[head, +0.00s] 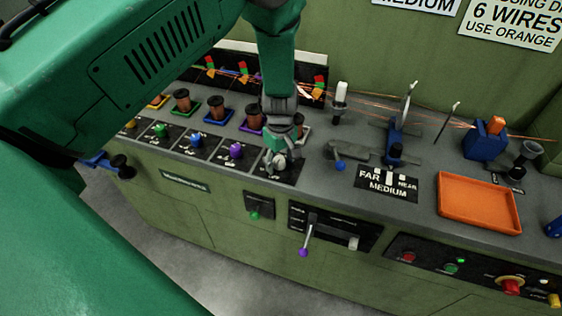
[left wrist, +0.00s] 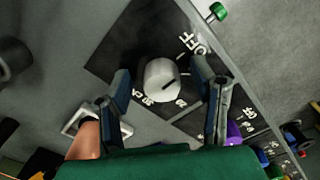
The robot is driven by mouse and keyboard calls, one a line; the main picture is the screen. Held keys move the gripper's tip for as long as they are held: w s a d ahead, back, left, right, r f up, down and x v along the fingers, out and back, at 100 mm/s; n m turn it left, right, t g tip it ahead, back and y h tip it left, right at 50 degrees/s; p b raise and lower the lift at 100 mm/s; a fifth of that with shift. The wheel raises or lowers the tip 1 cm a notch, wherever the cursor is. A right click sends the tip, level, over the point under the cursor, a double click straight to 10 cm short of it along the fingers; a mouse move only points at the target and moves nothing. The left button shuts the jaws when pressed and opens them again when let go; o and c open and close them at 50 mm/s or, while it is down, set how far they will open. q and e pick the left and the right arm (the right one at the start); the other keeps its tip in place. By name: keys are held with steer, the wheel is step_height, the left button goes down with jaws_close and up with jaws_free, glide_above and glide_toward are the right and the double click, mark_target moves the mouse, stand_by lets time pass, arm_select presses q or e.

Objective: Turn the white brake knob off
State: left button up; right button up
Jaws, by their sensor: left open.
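The white brake knob (left wrist: 163,80) sits on a black label plate (left wrist: 118,62) in the left wrist view. It carries a short dark pointer line. "OFF" is printed above and to its right, with other marks below it. My left gripper (left wrist: 161,73) is open, with one finger on each side of the knob. I cannot tell whether either finger touches it. In the head view my left gripper (head: 280,152) points down over the plate at the end of the row of coloured knobs, and mostly hides the white knob. My right gripper is not in view.
A purple knob (head: 236,150) and other coloured knobs line up to the left, with copper spools (head: 218,106) behind. A blue-tipped lever (head: 340,166) stands to the right. A purple-tipped lever (head: 304,250) is on the front panel. An orange tray (head: 478,204) lies farther right.

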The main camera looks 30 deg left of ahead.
mark_target(280, 160)
arm_select(q)
step_height(280, 160, up, 12)
steer(key=shift+f, duration=0.15)
stand_by(0.5)
steer(key=s+a+f+m+y, duration=0.25)
steer(key=s+f+m, duration=0.45)
steer(key=s+f, duration=0.95)
steer(key=s+d+m+h, duration=0.35)
steer(key=s+m, duration=0.25)
steer(key=s, duration=0.9)
step_height(280, 160, down, 13)
steer(key=w+d+m+y+b, duration=0.1)
steer(key=d+b, duration=0.1)
steer(key=b, duration=1.1)
steer(key=shift+w+r+m+t, duration=0.2)
steer(key=shift+w+m+t, duration=0.1)
steer(key=shift+m, duration=0.1)
